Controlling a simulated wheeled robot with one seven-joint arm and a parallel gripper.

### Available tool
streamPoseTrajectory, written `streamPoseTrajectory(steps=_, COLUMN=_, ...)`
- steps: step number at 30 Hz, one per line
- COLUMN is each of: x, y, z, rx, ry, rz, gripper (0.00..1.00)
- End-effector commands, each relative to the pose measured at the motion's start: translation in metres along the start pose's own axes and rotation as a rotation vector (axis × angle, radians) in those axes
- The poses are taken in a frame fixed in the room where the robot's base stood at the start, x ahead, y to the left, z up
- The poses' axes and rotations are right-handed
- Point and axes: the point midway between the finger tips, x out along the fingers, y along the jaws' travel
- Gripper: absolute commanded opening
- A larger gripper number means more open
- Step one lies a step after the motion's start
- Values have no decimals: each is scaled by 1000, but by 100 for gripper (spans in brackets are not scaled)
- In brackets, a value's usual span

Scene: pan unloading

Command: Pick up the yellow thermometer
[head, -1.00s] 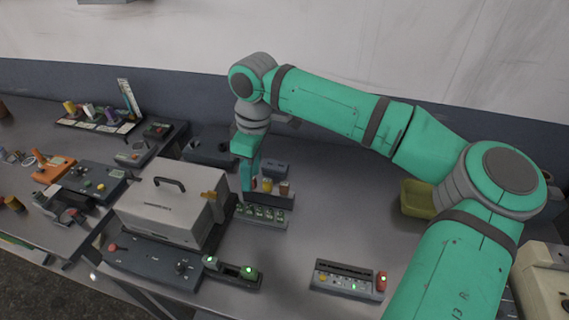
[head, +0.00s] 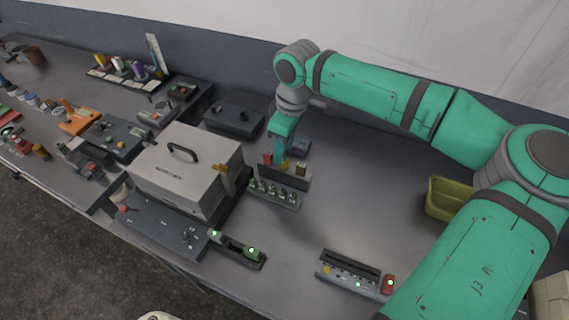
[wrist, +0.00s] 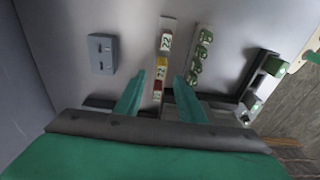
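The yellow thermometer (head: 284,166) stands in a dark rack (head: 296,184) between a red one (head: 267,158) and a brown one (head: 301,168). In the wrist view the yellow thermometer (wrist: 161,63) shows from above, in a row with the other two. My gripper (head: 280,148) is above and close behind the rack. In the wrist view my gripper (wrist: 161,76) is open, its two teal fingers apart on either side of the row, with the yellow piece near the line between the tips. I cannot tell the height between them; no contact shows.
A strip of green-lit pieces (head: 273,192) lies in front of the rack. A grey case with a handle (head: 186,170) stands to its left. A small grey box (wrist: 102,53) is beside the row. A yellow-green bin (head: 447,197) is at right; the table between is clear.

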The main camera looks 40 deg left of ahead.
Motion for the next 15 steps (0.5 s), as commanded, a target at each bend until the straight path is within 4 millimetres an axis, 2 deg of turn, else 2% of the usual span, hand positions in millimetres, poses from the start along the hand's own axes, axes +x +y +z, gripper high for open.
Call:
streamPoseTrajectory(steps=9, x=40, y=-2, z=8, rx=6, ry=-2, rz=0, gripper=36)
streamPoseTrajectory(steps=15, x=45, y=-2, z=8, rx=6, ry=0, rz=1, gripper=36)
